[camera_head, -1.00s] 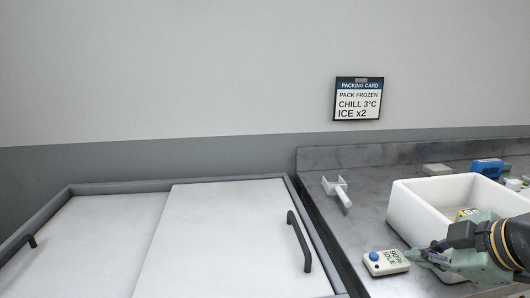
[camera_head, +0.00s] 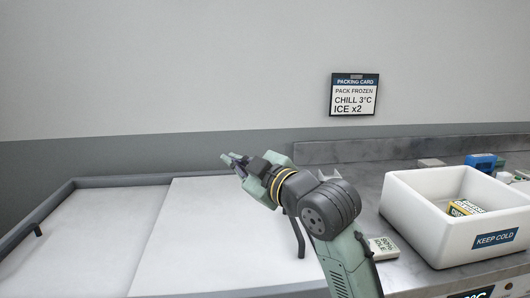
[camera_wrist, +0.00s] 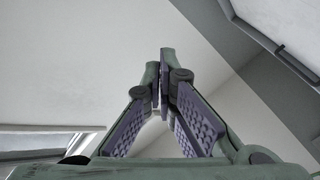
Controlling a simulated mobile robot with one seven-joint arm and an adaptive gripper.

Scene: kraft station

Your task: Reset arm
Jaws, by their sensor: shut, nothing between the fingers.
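My gripper (camera_head: 234,161) is raised over the white sliding-lid chest at the left, its fingertips pointing up and to the left. In the wrist view my gripper (camera_wrist: 164,75) shows its fingertips together with nothing between them. My arm reaches up from the bottom of the head view and hides part of the chest's right edge and of the counter.
The white chest (camera_head: 90,235) has a dark handle (camera_head: 38,230) at left. On the counter (camera_head: 372,172), a white box (camera_head: 425,225) marked KEEP COLD holds a yellow-green pack (camera_head: 466,208). A small labelled device (camera_head: 384,248) lies beside it. A blue object (camera_head: 480,162) stands behind.

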